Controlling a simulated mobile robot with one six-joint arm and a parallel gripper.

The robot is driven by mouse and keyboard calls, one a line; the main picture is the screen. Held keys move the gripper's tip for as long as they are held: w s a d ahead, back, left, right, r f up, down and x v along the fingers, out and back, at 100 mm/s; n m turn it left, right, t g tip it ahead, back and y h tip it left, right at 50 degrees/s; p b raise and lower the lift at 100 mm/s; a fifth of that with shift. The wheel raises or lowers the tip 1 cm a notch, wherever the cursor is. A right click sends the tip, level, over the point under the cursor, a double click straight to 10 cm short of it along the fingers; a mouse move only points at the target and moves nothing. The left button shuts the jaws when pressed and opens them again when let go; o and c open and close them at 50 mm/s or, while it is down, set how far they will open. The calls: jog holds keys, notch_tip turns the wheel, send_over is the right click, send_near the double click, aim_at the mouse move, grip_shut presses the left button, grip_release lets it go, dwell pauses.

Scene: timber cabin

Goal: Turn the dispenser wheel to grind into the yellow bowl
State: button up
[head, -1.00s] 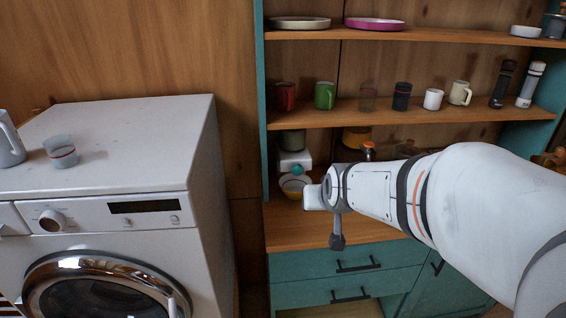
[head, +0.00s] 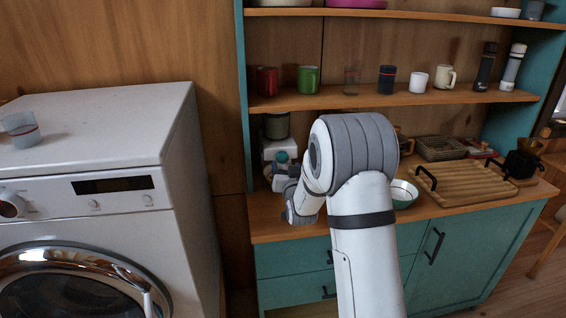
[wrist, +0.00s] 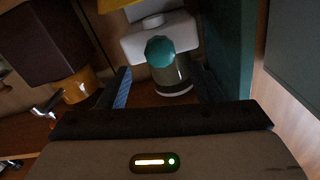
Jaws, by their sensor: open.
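The dispenser (head: 277,128) stands at the left end of the cabinet counter, with a white body and a dark jar on top. Its round teal wheel (head: 281,157) faces out. In the wrist view the wheel (wrist: 160,51) appears between my fingers, a little beyond their tips, and the white body (wrist: 135,40) is behind it. My gripper (wrist: 163,78) is open and empty; in the head view my gripper (head: 283,170) is just in front of the dispenser, partly hidden by my wrist. A yellow surface, probably the yellow bowl (wrist: 120,4), shows at the wrist view's top edge; my arm hides the bowl in the head view.
The teal cabinet side panel (head: 242,100) is close to the dispenser's left. Cups line the shelf above.

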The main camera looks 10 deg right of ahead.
aim_at(283, 160)
jog(key=shift+w+p, duration=0.3)
jog(key=shift+w, duration=1.95)
jog(key=c, duration=0.9)
jog(key=shift+a, duration=0.15)
jog(key=shift+c, duration=0.5)
jog(key=shift+f+b, duration=0.15)
jog(key=shift+b, duration=0.45)
